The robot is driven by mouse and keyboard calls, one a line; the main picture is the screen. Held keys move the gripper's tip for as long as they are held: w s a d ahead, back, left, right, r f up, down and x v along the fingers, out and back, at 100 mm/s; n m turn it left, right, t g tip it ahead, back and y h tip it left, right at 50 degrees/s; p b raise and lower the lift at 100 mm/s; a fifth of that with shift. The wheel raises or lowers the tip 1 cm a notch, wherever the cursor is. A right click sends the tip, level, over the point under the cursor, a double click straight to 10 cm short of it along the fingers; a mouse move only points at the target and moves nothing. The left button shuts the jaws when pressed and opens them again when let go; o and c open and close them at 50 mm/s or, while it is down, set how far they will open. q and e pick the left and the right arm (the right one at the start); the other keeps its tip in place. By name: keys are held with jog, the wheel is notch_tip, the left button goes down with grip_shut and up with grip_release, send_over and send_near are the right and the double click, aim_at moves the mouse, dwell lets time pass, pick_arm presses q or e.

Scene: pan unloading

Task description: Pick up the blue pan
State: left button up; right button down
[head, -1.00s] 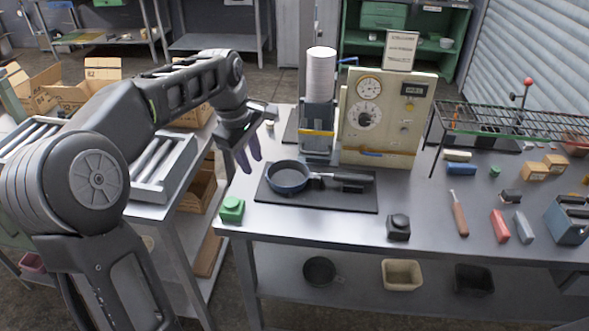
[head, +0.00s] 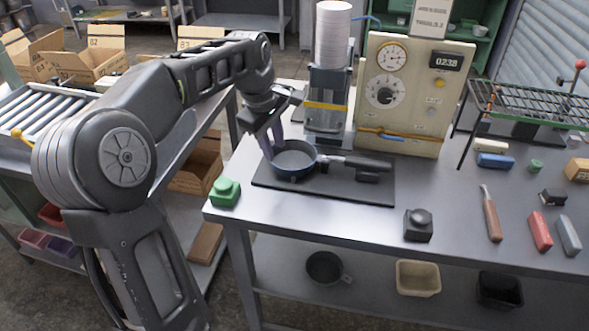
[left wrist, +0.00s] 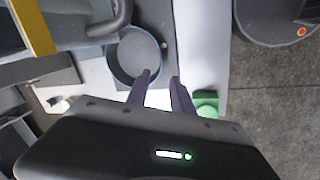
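The blue pan (head: 294,172) lies on a dark mat (head: 330,190) on the metal table, with its dark handle pointing right. In the left wrist view, the pan's bowl (left wrist: 138,55) shows just beyond my fingertips. My left gripper (head: 272,146) is over the pan's left rim, fingers pointing down. In the left wrist view, the fingers of the left gripper (left wrist: 161,78) stand apart with nothing clearly between them. I cannot tell whether they touch the rim. My right gripper is not in view.
A green button (head: 225,191) is at the table's left corner, and a black button (head: 418,225) is near the front edge. A machine with gauges (head: 415,95) and a plate stack (head: 332,45) stand behind the pan. The table front between the buttons is clear.

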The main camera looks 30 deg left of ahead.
pick_arm(q)
jog(key=shift+f, duration=0.1)
jog(key=shift+x, duration=1.3)
jog(key=shift+p+x, duration=0.7)
jog(key=shift+x, duration=1.9)
jog(key=shift+c, duration=0.2)
grip_shut()
